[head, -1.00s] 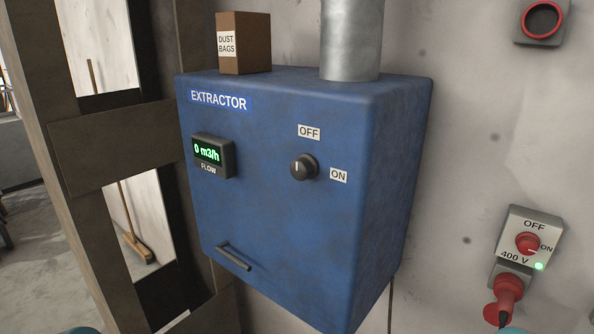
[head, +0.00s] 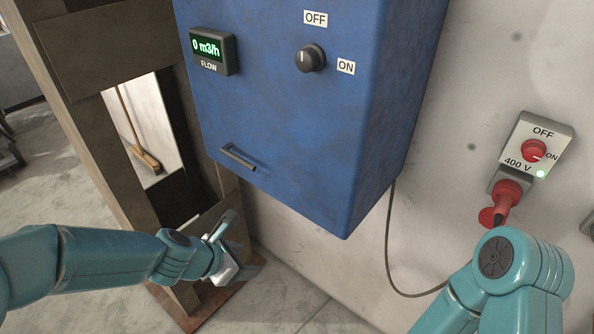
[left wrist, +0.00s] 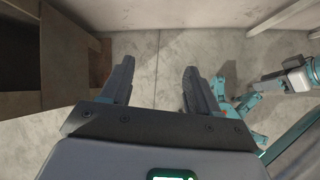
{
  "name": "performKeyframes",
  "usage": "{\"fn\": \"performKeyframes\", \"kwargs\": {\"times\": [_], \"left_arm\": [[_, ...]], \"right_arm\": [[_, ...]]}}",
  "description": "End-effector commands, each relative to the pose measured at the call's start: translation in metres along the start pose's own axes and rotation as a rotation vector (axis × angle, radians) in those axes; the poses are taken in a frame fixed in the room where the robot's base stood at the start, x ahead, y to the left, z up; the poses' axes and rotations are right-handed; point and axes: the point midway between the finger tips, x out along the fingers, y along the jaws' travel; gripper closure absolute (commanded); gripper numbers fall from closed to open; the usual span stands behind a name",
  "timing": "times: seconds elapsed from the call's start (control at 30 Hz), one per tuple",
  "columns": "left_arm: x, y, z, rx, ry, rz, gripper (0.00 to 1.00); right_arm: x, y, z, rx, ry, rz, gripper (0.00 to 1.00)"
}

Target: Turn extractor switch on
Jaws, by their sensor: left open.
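The blue extractor box (head: 290,125) hangs on the wall in the head view. Its black rotary switch (head: 310,58) has its white mark pointing up toward the OFF label (head: 316,19); the ON label (head: 346,67) is to its right. The flow display (head: 212,50) reads 0 m3/h. My left gripper (head: 232,230) is below and left of the box, well away from the switch. In the left wrist view its two fingers (left wrist: 155,85) are apart with nothing between them. My right arm shows at the lower right of the head view, but its gripper is outside the picture.
A brown wooden frame (head: 75,100) stands left of the box, close to my left gripper. A 400 V switch box (head: 535,145) with a red plug (head: 507,195) is on the wall at right. A cable (head: 388,245) hangs below the extractor. Space before the box is clear.

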Motion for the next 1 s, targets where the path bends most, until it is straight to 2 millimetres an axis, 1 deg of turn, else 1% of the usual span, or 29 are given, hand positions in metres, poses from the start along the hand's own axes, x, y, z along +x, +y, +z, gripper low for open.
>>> {"fn": "performKeyframes", "kwargs": {"times": [0.03, 0.07, 0.1, 0.17, 0.2, 0.27, 0.3, 0.4, 0.5, 0.57, 0.67, 0.77, 1.0], "left_arm": [[-0.038, 0.015, 0.049, -0.072, -0.125, 0.061, 0.39], [-0.062, 0.021, 0.074, -0.114, -0.198, 0.084, 0.39], [-0.096, 0.025, 0.107, -0.157, -0.297, 0.107, 0.39], [-0.150, 0.025, 0.148, -0.185, -0.444, 0.135, 0.39], [-0.186, 0.022, 0.169, -0.182, -0.532, 0.151, 0.39], [-0.236, 0.016, 0.193, -0.163, -0.648, 0.178, 0.39], [-0.265, 0.011, 0.203, -0.147, -0.712, 0.194, 0.39], [-0.317, -0.004, 0.215, -0.101, -0.822, 0.219, 0.39], [-0.341, -0.017, 0.220, -0.072, -0.878, 0.221, 0.39], [-0.343, -0.022, 0.223, -0.062, -0.888, 0.213, 0.39], [-0.334, -0.021, 0.231, -0.059, -0.885, 0.207, 0.39], [-0.321, -0.018, 0.244, -0.058, -0.883, 0.208, 0.39], [-0.285, -0.005, 0.289, -0.058, -0.882, 0.210, 0.39]], "right_arm": [[0.003, 0.001, 0.000, 0.000, 0.000, 0.000, 0.62], [0.004, 0.001, 0.000, 0.000, 0.000, 0.000, 0.62], [0.005, 0.002, 0.000, 0.000, 0.000, 0.000, 0.62], [0.006, 0.002, 0.000, 0.000, 0.000, 0.000, 0.62], [0.007, 0.003, 0.000, 0.000, 0.000, 0.000, 0.62], [0.009, 0.003, 0.000, 0.000, 0.000, 0.000, 0.62], [0.009, 0.003, 0.000, 0.000, 0.000, 0.000, 0.62], [0.011, 0.004, 0.000, 0.000, 0.000, 0.000, 0.62], [0.012, 0.004, 0.000, 0.000, 0.000, 0.000, 0.62], [0.013, 0.005, 0.000, 0.000, 0.000, 0.000, 0.62], [0.016, 0.006, 0.000, 0.000, 0.000, 0.000, 0.62], [0.021, 0.007, -0.001, 0.000, 0.000, 0.000, 0.62], [0.030, 0.011, -0.001, 0.000, 0.000, 0.000, 0.62]]}}
